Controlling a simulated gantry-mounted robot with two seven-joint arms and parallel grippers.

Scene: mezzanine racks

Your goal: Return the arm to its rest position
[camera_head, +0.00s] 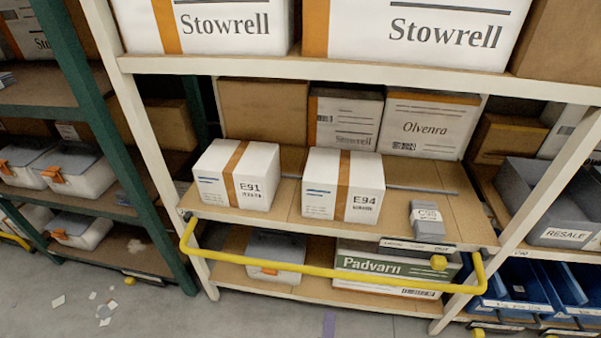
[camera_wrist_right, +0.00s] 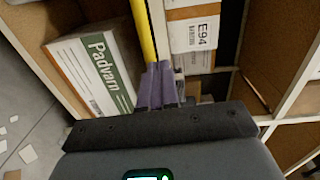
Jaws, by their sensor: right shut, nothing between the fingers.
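My right gripper shows in the wrist view, its purple fingers (camera_wrist_right: 157,85) together with nothing between them. The rest of the right arm is out of the picture there. The fingers look apart from the cartons; their gap to the yellow bar (camera_wrist_right: 147,30) cannot be told. My left gripper is in neither view.
Cartons E91 (camera_head: 236,176) and E94 (camera_head: 342,186) and a small grey box (camera_head: 427,220) stand on the middle shelf. A Padvarn carton (camera_head: 395,265) and a lidded bin (camera_head: 275,255) sit below. A green rack (camera_head: 95,110) stands left. Paper scraps (camera_head: 104,312) litter the floor.

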